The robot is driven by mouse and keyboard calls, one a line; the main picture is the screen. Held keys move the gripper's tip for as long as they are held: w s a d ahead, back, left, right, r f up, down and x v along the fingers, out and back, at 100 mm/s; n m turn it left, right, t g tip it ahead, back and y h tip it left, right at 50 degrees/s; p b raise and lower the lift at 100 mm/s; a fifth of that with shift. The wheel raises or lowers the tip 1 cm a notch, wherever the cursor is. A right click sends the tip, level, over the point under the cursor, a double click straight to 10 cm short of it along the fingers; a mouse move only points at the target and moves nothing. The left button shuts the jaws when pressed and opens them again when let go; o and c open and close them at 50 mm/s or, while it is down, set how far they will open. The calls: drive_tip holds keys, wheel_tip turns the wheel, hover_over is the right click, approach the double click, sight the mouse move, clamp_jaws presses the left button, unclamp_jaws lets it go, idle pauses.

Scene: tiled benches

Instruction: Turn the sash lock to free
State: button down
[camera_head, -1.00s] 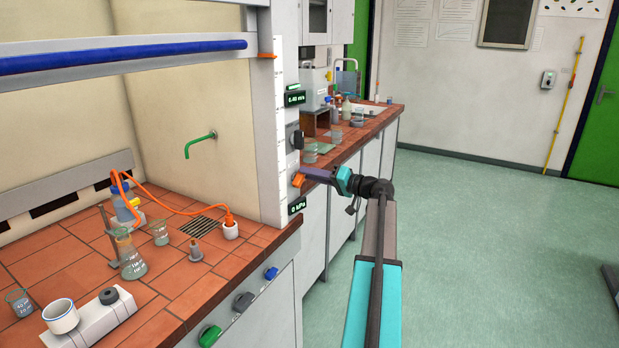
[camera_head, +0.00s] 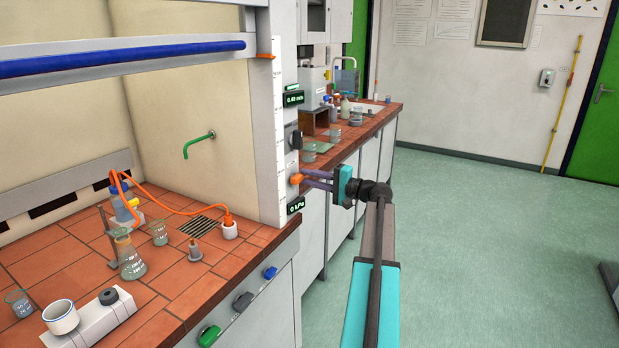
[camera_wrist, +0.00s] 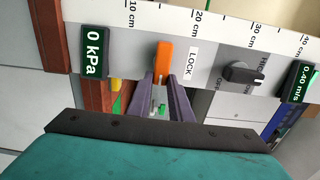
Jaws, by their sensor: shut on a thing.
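The sash lock (camera_head: 296,179) is an orange handle on the white front post of the fume hood. In the wrist view the orange handle (camera_wrist: 164,60) stands nearly upright in that picture, beside a label reading LOCK (camera_wrist: 193,64). My gripper (camera_head: 304,181) reaches it from the right, with its purple fingers at the handle. In the wrist view my gripper (camera_wrist: 162,82) is shut on the handle's lower end, and the fingertips partly hide it.
The post carries a dark knob (camera_head: 296,139), a 0.40 m/s display (camera_head: 293,98) and a 0 kPa display (camera_head: 296,205). The blue sash bar (camera_head: 120,57) is at upper left. Glassware stands on the tiled bench (camera_head: 165,290).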

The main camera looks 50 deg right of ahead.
idle(0.3)
drive_tip(key=c, duration=1.6)
unclamp_jaws()
drive_tip(key=shift+s, duration=0.15)
drive_tip(key=b+v, duration=0.2)
drive_tip(key=v, duration=1.1)
drive_tip(key=shift+s+f, duration=0.1)
drive_tip(key=shift+s, duration=0.2)
